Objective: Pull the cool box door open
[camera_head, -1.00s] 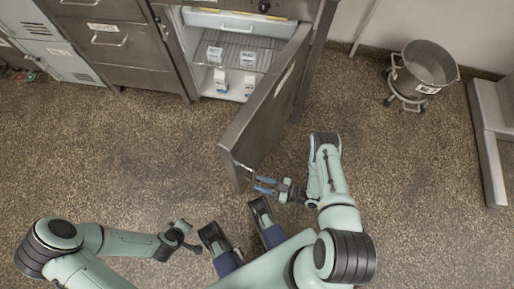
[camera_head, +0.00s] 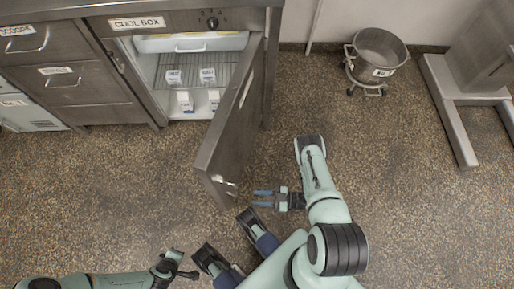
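The cool box (camera_head: 138,23) stands at the back with its label above the opening. Its metal door (camera_head: 236,128) is swung wide open on its right-hand side and points toward me. The door handle (camera_head: 224,181) is at the door's near end. My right gripper (camera_head: 263,199) is just right of and below the handle, apart from it, with its two blue fingers spread and nothing between them. My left gripper (camera_head: 188,264) is low in the picture, away from the door; its fingers are too unclear to judge.
Inside the cool box are small cartons (camera_head: 207,76) on a wire shelf (camera_head: 160,72) and below it. Metal drawers (camera_head: 72,84) stand to the left. A wheeled metal bucket (camera_head: 378,55) and a grey stand (camera_head: 450,110) are on the right. The speckled floor between is clear.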

